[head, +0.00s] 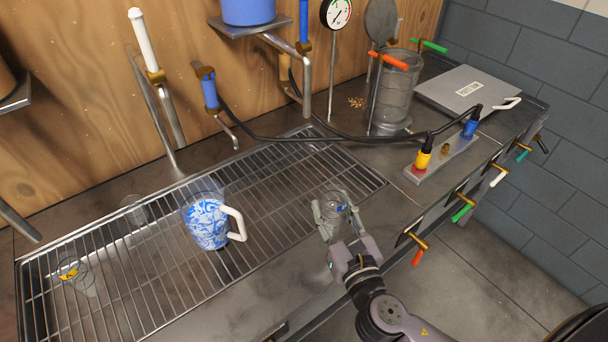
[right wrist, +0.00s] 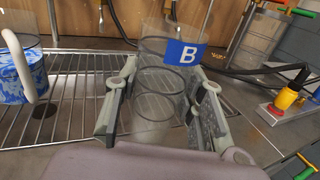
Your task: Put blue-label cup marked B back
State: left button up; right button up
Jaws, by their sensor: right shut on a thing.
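The clear cup marked B (head: 333,204) is between the fingers of my right gripper (head: 336,212), which is shut on it. In the right wrist view the cup (right wrist: 158,95) shows its blue label with a white B (right wrist: 186,54) facing the camera, one finger on each side of it. In the head view it is over the right front part of the metal drain grate (head: 290,190), near the counter's front edge. I cannot tell whether its base touches anything. My left gripper is not in view.
A handled jug with blue-and-white contents (head: 207,222) stands on the grate to the left. A yellow-labelled clear cup (head: 78,276) and another clear cup (head: 135,211) are farther left. Coloured handles (head: 462,212) line the front edge. Taps stand behind; open grate lies between jug and gripper.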

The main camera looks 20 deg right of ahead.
aim_at(326, 198)
jog(key=shift+h, duration=0.3)
jog(key=w+f+b, duration=0.2)
jog(key=w, duration=0.1)
jog(key=w+d+f, duration=0.1)
jog(key=w, duration=0.1)
jog(key=shift+w+f+b, duration=0.15)
jog(key=shift+f+b, duration=0.1)
jog(key=shift+b, duration=0.15)
jog(key=w, duration=0.6)
jog(key=w+p, duration=0.1)
jog(key=w, duration=0.5)
jog(key=w+d, duration=0.1)
jog(key=w, duration=0.5)
jog(key=shift+w+f, duration=0.3)
jog(key=shift+f, duration=0.05)
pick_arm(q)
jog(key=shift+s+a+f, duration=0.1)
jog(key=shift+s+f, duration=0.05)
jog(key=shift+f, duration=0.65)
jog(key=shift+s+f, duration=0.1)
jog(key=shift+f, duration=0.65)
pick_arm(e)
jog(key=shift+f, duration=1.45)
pick_arm(q)
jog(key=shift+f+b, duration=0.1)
jog(key=shift+b, duration=0.2)
pick_arm(e)
jog(key=shift+f, duration=0.1)
jog(key=o, duration=1.2)
jog(key=shift+c, duration=0.2)
